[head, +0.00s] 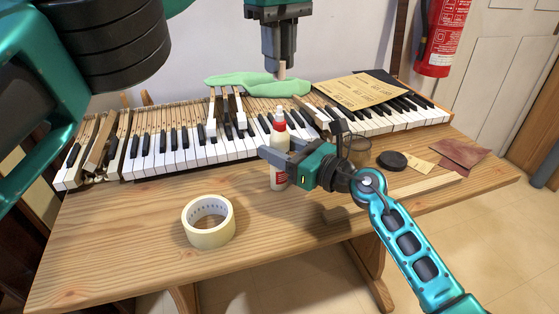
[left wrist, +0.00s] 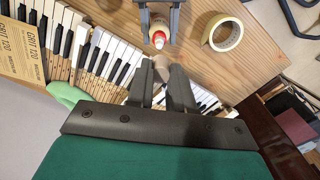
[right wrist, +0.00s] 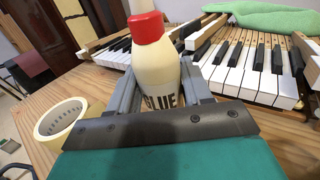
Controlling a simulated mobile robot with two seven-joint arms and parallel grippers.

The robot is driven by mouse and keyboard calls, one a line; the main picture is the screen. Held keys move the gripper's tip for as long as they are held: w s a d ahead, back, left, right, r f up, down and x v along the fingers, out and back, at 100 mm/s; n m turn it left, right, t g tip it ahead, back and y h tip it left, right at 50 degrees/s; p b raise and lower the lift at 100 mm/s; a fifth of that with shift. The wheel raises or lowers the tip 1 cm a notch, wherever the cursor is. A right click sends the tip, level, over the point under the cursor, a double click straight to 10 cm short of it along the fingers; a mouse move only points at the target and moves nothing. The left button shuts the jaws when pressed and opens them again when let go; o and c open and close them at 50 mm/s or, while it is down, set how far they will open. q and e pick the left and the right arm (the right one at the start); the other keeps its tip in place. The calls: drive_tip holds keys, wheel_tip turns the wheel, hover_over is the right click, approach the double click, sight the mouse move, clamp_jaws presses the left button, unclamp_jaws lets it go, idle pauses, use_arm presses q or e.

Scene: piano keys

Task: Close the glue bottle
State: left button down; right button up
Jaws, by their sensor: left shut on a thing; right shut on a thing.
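The glue bottle (head: 279,150) is white with a red collar and a pale nozzle on top. It stands upright at the front of the keyboard, and its lettering shows in the right wrist view (right wrist: 160,70). My right gripper (head: 279,160) is shut around its body. My left gripper (head: 281,66) points down, shut on a small tan piece (head: 282,73), which looks like the cap. This piece is above and apart from the nozzle. In the left wrist view, the tan piece (left wrist: 160,62) is between the fingertips, close to the bottle's red top (left wrist: 158,40) in the picture.
A tape roll (head: 208,222) lies on the wooden table (head: 120,250) to the left. Piano keys (head: 180,150) run behind the bottle, with a green cloth (head: 235,83) and sandpaper sheet (head: 362,90) on them. A black disc (head: 392,160) lies to the right.

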sight(280, 107)
use_arm(q)
drive_tip(key=shift+f, duration=2.5)
drive_tip(key=shift+w+f, duration=0.1)
drive_tip(key=shift+f, duration=0.8)
drive_tip(key=shift+f, duration=0.55)
drive_tip(key=m, duration=0.3)
drive_tip(key=shift+m, duration=0.4)
drive_tip(key=m, duration=0.3)
drive_tip(key=shift+m, duration=0.4)
drive_tip(key=m, duration=0.6)
drive_tip(key=shift+d, duration=0.1)
